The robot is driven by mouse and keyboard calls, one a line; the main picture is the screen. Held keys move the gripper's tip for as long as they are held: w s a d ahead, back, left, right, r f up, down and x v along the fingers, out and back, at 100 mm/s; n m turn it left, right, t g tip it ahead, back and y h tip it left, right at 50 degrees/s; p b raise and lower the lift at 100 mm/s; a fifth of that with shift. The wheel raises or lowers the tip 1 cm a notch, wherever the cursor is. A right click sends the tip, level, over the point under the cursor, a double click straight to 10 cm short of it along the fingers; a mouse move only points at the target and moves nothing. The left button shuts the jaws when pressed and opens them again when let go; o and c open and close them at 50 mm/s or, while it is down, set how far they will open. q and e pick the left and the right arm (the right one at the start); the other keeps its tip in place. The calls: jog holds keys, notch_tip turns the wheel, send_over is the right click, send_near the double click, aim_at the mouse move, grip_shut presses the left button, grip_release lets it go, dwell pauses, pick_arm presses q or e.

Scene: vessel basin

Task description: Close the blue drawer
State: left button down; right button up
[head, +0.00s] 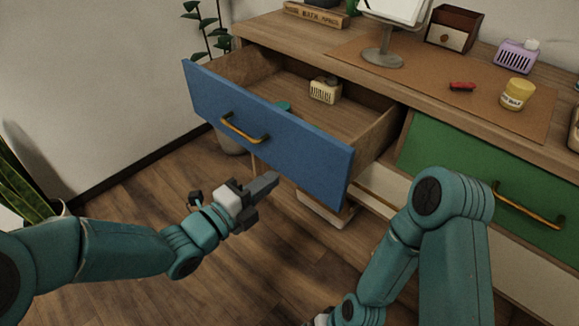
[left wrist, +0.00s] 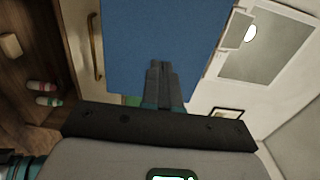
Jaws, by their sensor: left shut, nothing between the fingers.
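The blue drawer (head: 265,135) is pulled well out of the wooden cabinet in the head view. Its front has a brass handle (head: 243,129). Inside lie a small cream slotted box (head: 325,91) and a teal item (head: 284,106), partly hidden by the front. My left gripper (head: 268,184) is shut and empty, low in front of the drawer front, below and right of the handle. In the left wrist view the shut fingers (left wrist: 160,80) point at the blue drawer front (left wrist: 158,35); I cannot tell if they touch. My right gripper is barely at the bottom edge, mostly cut off.
A green drawer (head: 480,190) sits shut to the right. The cabinet top holds a mat with a stand (head: 383,58), a yellow jar (head: 516,93), a red item (head: 462,86), a purple basket (head: 516,56) and a wooden box (head: 453,27). Plants stand at left.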

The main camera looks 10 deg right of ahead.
aim_at(299, 158)
pick_arm(q)
jog(key=x, duration=0.6)
jog(key=shift+w+d, duration=0.2)
jog(key=shift+d, duration=0.1)
pick_arm(e)
jog(key=shift+w+f, duration=0.1)
jog(key=shift+f, duration=0.2)
pick_arm(q)
jog(key=shift+b, duration=0.35)
pick_arm(e)
jog(key=shift+d, duration=0.1)
